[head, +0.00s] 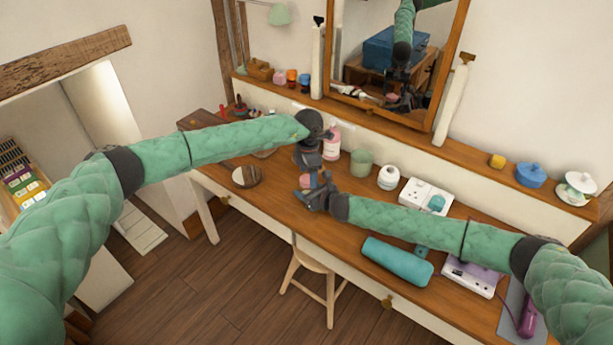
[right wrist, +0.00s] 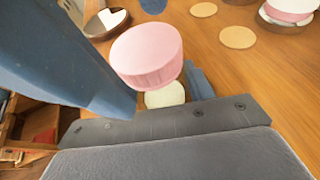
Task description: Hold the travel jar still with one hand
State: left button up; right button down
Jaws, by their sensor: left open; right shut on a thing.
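The travel jar, with a ribbed pink lid, stands between the blue fingers of my right gripper in the right wrist view (right wrist: 148,52). A pale part shows under the lid; the rest of the jar is hidden by the fingers. In the head view only a small pink patch of the jar (head: 306,180) shows among the grippers. My right gripper (head: 311,190) is low over the desk and shut on the jar. My left gripper (head: 308,160) is open, pointing down just above the jar; whether it touches the lid cannot be told.
The wooden desk (head: 270,205) holds a round dish (head: 246,176) to the left. A pink bottle (head: 332,142), green cup (head: 361,162) and white round pot (head: 388,177) stand behind the grippers. A teal roll (head: 397,262) lies front right. A stool (head: 315,265) stands below.

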pick_arm(q)
jog(key=shift+a+r, duration=0.1)
jog(key=shift+r, duration=1.4)
pick_arm(e)
jog(key=shift+s, duration=0.1)
pick_arm(q)
jog(key=shift+w, duration=0.1)
jog(key=c, duration=0.3)
jog(key=shift+w+r, duration=0.15)
jog(key=shift+r, duration=0.15)
jog(key=shift+w+r+n, duration=0.2)
jog(key=shift+r+n, duration=0.2)
jog(key=shift+r, duration=0.8)
jog(key=shift+s+r+n, duration=0.15)
jog(key=shift+r+n, duration=0.3)
jog(key=shift+n, duration=0.55)
jog(key=shift+s+n, duration=0.15)
jog(key=shift+n, duration=1.55)
